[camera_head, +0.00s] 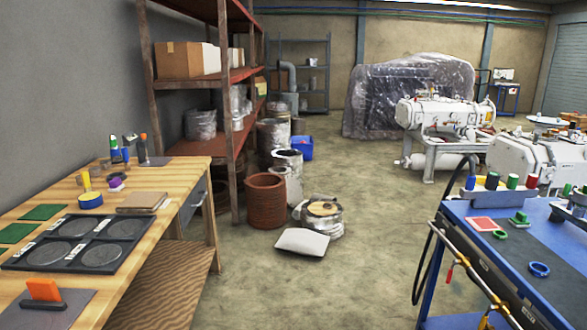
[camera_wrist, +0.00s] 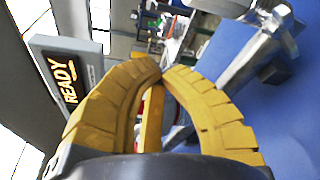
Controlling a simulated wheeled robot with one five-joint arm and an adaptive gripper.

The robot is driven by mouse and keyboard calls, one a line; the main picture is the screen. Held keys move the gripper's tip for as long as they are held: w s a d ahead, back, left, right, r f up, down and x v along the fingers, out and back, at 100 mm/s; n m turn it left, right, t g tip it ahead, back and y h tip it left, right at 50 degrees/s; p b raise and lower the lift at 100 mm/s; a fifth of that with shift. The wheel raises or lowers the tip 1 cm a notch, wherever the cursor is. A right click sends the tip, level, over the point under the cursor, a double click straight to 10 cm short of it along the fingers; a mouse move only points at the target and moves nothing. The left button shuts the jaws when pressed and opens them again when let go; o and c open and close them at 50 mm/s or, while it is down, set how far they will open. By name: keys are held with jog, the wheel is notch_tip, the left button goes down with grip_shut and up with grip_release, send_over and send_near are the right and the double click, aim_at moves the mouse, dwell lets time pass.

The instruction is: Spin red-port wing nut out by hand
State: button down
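In the wrist view the two ribbed yellow fingers of my gripper (camera_wrist: 162,76) curve inward and their tips meet or nearly meet. I see nothing clearly held between the tips. A yellow bar (camera_wrist: 152,118) with a bit of red beside it shows in the gap between the fingers; I cannot tell what it belongs to. A grey metal arm-like part (camera_wrist: 245,62) stands to the right of the fingertips, apart from them. I cannot make out the red port or its wing nut in either view. My gripper is not clearly visible in the head view.
A wooden bench (camera_head: 145,180) with a black tray stands at left. A READY sign (camera_wrist: 68,80) is near my fingers.

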jog(key=shift+w+r, duration=0.35)
jog(key=shift+w, duration=0.1)
jog(key=shift+s+r+p, duration=0.25)
jog(key=shift+p, duration=0.05)
dwell(0.6)
jog(key=shift+w+a+f+b, duration=0.1)
jog(key=shift+a+f+b, duration=0.1)
jog(key=shift+b, duration=0.7)
